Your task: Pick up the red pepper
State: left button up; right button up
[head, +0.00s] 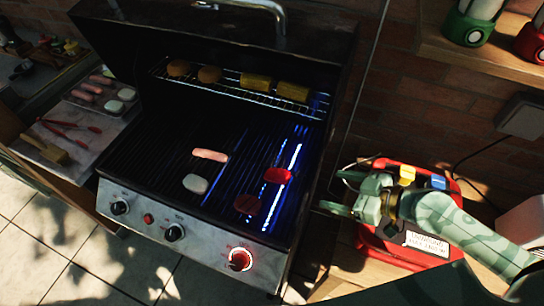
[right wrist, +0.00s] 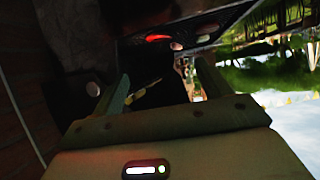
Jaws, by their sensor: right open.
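A bright red piece that looks like the red pepper (head: 278,176) lies on the right part of the grill's lower grate (head: 165,130), beside the blue-lit slots. My right gripper (head: 344,194) is to the right of the grill, apart from the pepper, with its fingers pointing left toward it. In the right wrist view its two fingers (right wrist: 161,72) are spread with nothing held between them. My left gripper is not in view.
A dark red patty (head: 247,204), a pale oval piece (head: 195,184) and a pink sausage (head: 210,155) share the grate. An upper rack (head: 225,88) holds corn and round patties. The raised lid (head: 210,40) stands behind. A red box (head: 385,240) sits below my right gripper.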

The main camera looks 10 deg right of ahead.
jog(key=w, duration=0.2)
send_near(279, 175)
jog(key=x, duration=0.2)
jog(key=shift+w+f+p, duration=0.15)
jog(key=shift+w+p, duration=0.2)
jog(key=shift+w+a+f, duration=0.25)
jog(key=shift+w+a, duration=0.1)
jog(key=shift+a, duration=0.1)
jog(key=x, duration=0.4)
jog(key=shift+a+f, duration=0.15)
jog(key=shift+a, duration=0.1)
jog(key=shift+c, duration=0.9)
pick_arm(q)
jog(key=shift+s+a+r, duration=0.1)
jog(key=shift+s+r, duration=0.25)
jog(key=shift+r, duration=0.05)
pick_arm(e)
jog(key=c, duration=1)
